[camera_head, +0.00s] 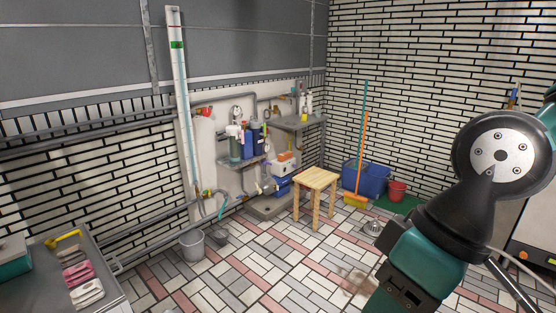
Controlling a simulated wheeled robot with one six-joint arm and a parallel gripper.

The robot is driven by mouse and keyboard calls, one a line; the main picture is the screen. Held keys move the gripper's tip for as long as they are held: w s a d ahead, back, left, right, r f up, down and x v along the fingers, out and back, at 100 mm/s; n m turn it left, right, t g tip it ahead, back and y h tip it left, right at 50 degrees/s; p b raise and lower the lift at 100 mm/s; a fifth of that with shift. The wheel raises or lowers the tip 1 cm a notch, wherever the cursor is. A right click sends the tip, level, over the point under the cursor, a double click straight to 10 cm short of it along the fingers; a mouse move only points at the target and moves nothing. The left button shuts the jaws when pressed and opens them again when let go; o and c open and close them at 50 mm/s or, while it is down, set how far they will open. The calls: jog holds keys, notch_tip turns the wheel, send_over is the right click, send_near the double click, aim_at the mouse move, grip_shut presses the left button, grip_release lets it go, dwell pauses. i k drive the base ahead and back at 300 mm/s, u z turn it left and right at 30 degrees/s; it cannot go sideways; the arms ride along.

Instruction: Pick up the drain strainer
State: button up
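A small round metallic thing (374,227), which looks like the drain strainer, is on the tiled floor right of the wooden stool and just left of my arm. It is too small to make out in detail. My arm fills the right side of the view, with a teal link and a large black joint. The fingers of my gripper do not show, so its place relative to the strainer cannot be seen.
A wooden stool (316,181) stands mid-floor. Behind it are a blue tub (366,180), a red bucket (397,191) and a broom (355,199). A grey bucket (192,245) stands by the wall. A metal table (112,297) is at lower left. The central floor is clear.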

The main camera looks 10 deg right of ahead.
aim_at(374, 228)
jog(key=z, duration=0.15)
jog(key=i, duration=2.7)
jog(key=z, duration=0.6)
jog(key=i, duration=2.05)
jog(key=z, duration=0.35)
